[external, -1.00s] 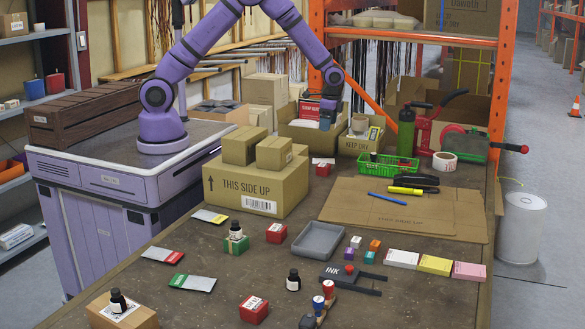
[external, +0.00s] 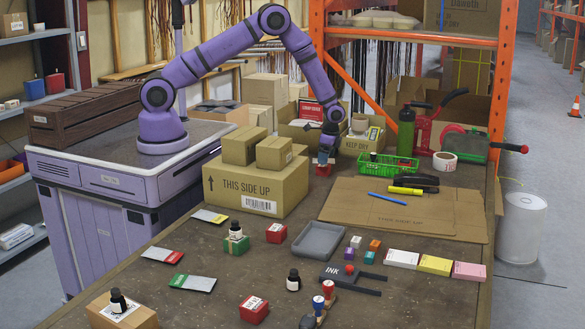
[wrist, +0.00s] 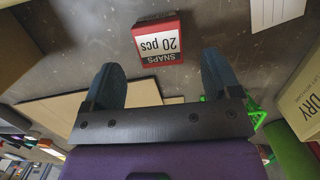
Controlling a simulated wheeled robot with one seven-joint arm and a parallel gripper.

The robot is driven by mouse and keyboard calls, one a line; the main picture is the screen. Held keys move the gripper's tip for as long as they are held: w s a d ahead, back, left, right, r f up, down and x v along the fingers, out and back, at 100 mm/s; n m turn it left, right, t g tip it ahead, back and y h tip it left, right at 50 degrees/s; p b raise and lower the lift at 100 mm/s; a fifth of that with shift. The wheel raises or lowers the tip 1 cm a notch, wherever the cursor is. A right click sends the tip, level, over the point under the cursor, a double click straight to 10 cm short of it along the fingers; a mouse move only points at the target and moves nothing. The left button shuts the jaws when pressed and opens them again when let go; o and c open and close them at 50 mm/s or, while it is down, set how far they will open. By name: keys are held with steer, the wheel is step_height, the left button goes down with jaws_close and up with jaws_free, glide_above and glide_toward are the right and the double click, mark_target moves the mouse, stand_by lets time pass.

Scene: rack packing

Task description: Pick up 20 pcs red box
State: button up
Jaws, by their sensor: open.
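The red box (wrist: 158,42) shows a white top label reading "SNAPS 20 pcs" in the wrist view. It lies on the table just beyond my fingertips and between their lines. In the external view this red box (external: 323,170) is at the back of the table, partly covered by my fingers. My gripper (external: 325,158) points down just above it. In the wrist view my gripper (wrist: 160,70) has its two blue fingers spread wide, with nothing between them.
A green basket (external: 388,166) stands right of the box, and a "KEEP DRY" carton (external: 357,146) behind it. A large "THIS SIDE UP" carton (external: 256,190) is at left. Two other red boxes (external: 276,233) (external: 254,309) lie nearer the front.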

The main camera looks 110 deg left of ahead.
mark_target(321, 170)
steer(key=f, duration=0.2)
steer(key=s+f, duration=0.1)
steer(key=f, duration=0.2)
steer(key=shift+r, duration=0.1)
steer(key=c, duration=1.1)
steer(key=shift+o, duration=0.2)
steer(key=shift+r, duration=0.15)
